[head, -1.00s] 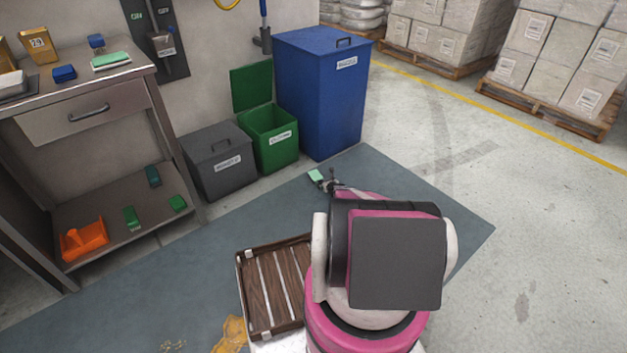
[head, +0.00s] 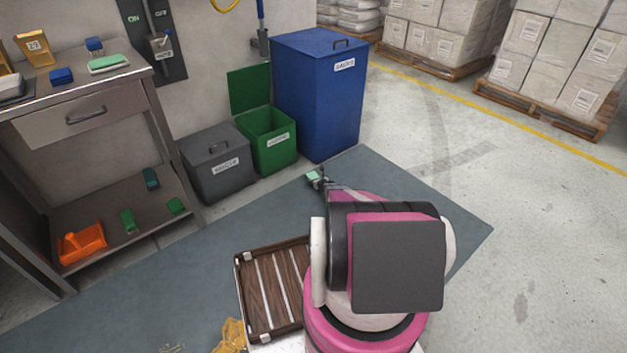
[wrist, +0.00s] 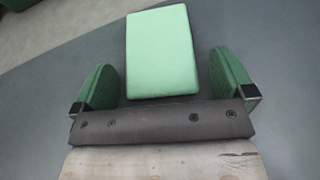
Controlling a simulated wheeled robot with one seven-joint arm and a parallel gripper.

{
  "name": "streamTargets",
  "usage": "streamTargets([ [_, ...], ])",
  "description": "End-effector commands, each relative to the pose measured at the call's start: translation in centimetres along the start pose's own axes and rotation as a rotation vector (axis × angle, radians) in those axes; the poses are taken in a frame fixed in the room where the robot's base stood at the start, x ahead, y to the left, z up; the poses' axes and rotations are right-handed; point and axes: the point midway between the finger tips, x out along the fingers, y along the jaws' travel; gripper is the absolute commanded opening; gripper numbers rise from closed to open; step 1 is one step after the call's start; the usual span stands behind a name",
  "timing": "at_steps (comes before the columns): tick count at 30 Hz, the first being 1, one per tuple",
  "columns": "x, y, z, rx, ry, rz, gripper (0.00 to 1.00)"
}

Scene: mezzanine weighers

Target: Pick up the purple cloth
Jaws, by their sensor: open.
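I see no purple cloth in either view. A light green, flat rectangular block (head: 311,176) lies on the grey-blue floor mat (head: 400,192), in front of the bins. It also shows in the wrist view as a pale green block (wrist: 161,52). My gripper (wrist: 165,76) is open, its two green-padded fingers on either side of the block's near part, with a gap on each side. In the head view my gripper (head: 321,181) is low at the block, partly hidden by my arm.
A green open bin (head: 268,140), a grey lidded bin (head: 216,170) and a tall blue bin (head: 318,100) stand beyond. A metal workbench (head: 85,110) is at left. A slatted wooden tray (head: 240,300) and yellow cloth (head: 229,338) are near me.

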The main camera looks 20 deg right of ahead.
Motion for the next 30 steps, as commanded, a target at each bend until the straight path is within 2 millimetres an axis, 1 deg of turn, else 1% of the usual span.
streamTargets([
  [2,-0.1,0.0,0.0,0.0,0.0,0.0,1.0],
  [3,-0.1,0.0,0.0,0.0,0.0,0.0,0.87],
  [5,-0.1,0.0,0.0,0.0,0.0,0.0,0.67],
  [6,-0.1,0.0,0.0,0.0,0.0,0.0,0.54],
  [7,-0.1,0.0,0.0,0.0,0.0,0.0,0.49],
  [8,-0.1,0.0,0.0,0.0,0.0,0.0,0.49],
  [9,-0.1,0.0,0.0,0.0,0.0,0.0,0.45],
  [16,-0.1,0.0,0.1,0.0,-0.001,0.0,0.45],
  [20,-0.3,0.0,0.6,0.0,-0.001,0.0,0.45],
  [25,-1.1,0.0,2.2,-0.001,-0.001,0.0,0.45],
  [29,-2.0,0.1,4.3,-0.001,-0.002,0.001,0.45],
  [30,-1.9,1.2,4.6,-0.001,-0.001,0.003,0.45],
])
